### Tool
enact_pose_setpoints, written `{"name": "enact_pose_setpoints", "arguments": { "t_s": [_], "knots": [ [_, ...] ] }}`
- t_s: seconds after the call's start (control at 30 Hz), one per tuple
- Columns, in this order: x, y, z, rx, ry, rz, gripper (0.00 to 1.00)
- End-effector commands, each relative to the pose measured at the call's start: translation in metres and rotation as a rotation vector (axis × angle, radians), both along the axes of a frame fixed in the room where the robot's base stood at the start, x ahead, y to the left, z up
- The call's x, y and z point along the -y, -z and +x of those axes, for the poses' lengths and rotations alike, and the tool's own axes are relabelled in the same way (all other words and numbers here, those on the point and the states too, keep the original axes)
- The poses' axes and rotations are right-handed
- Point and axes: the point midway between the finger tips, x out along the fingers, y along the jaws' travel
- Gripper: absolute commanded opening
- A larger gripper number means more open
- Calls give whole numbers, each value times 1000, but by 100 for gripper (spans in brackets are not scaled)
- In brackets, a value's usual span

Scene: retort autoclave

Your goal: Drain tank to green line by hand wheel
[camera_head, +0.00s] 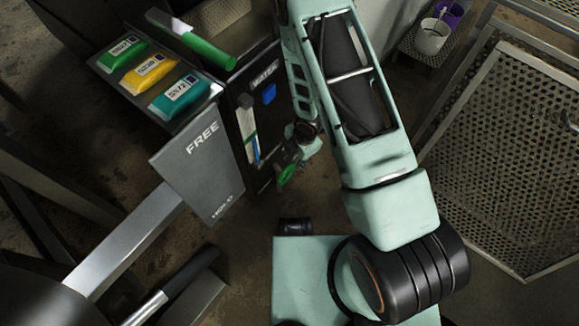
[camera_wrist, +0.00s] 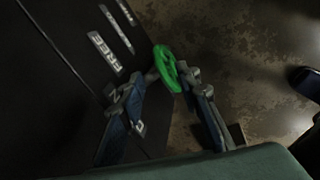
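The green hand wheel (camera_head: 287,175) is low on the front of the dark tank cabinet (camera_head: 268,165). In the wrist view the wheel (camera_wrist: 166,68) lies between my fingertips. My gripper (camera_wrist: 166,74) has its fingers drawn in on both sides of the wheel and appears closed on its rim; the exact contact is hard to see. In the head view my gripper (camera_head: 296,152) is partly hidden by my arm. A narrow upright gauge (camera_head: 248,128) on the cabinet is pale above and blue below.
A grey panel marked FREE (camera_head: 200,168) stands left of the cabinet. A tray (camera_head: 185,122) holds green, yellow and teal packs. A perforated metal panel (camera_head: 510,155) is at right. A white bucket (camera_head: 432,36) is at back right. Brown floor lies below.

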Motion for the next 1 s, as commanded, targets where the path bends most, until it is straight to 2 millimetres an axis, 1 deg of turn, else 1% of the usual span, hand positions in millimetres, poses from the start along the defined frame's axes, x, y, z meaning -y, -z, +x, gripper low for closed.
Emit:
{"name": "enact_pose_setpoints", "arguments": {
  "t_s": [0.03,0.3,0.4,0.5,0.67,0.9,0.93,1.0],
  "knots": [
    [-1,11,1,-1,-1,-1,31],
    [-6,63,10,0,2,0,31],
    [-8,77,13,0,1,-1,31],
    [-9,87,15,1,1,0,31],
    [-10,94,16,2,1,-1,31],
    [-10,94,17,2,1,-1,31],
    [-10,94,17,2,1,-1,30],
    [-10,94,17,2,2,-1,22]
  ]
}}
